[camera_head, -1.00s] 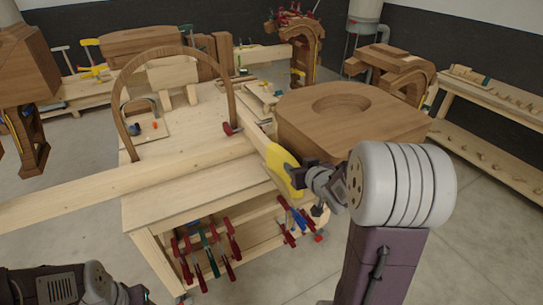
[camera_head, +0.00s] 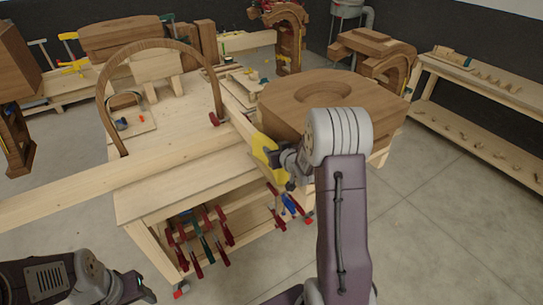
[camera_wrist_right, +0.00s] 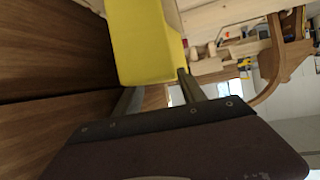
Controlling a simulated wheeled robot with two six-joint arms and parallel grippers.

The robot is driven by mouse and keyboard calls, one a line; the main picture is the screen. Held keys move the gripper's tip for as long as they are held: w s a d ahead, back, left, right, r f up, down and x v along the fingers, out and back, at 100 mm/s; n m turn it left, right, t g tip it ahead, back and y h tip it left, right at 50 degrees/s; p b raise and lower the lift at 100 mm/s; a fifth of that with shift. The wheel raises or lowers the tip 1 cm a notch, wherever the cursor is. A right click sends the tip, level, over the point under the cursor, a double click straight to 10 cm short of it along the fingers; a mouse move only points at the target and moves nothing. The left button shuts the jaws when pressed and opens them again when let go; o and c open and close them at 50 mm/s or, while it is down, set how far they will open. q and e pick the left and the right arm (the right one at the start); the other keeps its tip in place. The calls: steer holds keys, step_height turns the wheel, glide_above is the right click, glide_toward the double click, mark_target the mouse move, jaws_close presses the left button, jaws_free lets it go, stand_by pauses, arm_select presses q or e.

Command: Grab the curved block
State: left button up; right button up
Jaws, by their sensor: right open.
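A yellow block with a rounded outline (camera_head: 263,148) stands at the right end of the workbench, against the large wooden form. It looks like the curved block. My right gripper (camera_head: 285,160) is at its right side, partly overlapping it in the head view. In the right wrist view the yellow block (camera_wrist_right: 148,45) fills the top middle, just in front of the open fingers (camera_wrist_right: 158,92). Whether the fingers touch it is unclear. My left gripper (camera_head: 138,287) is low at the left, away from the bench; its jaw opening cannot be made out.
The large wooden form with a round hollow (camera_head: 370,92) is close beside my right gripper. A long plank (camera_head: 130,178) crosses the workbench (camera_head: 180,190) and a thin wooden arch (camera_head: 160,47) stands behind it. Clamps (camera_head: 205,235) hang below. The floor at right is clear.

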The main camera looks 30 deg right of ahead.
steer(key=shift+w+a, duration=0.1)
jaws_close()
steer(key=shift+r, duration=0.1)
steer(key=shift+r, duration=0.15)
step_height(320, 180, up, 7)
steer(key=shift+r, duration=0.1)
step_height(320, 180, up, 10)
steer(key=p, duration=0.4)
steer(key=shift+r, duration=0.25)
steer(key=shift+f, duration=0.1)
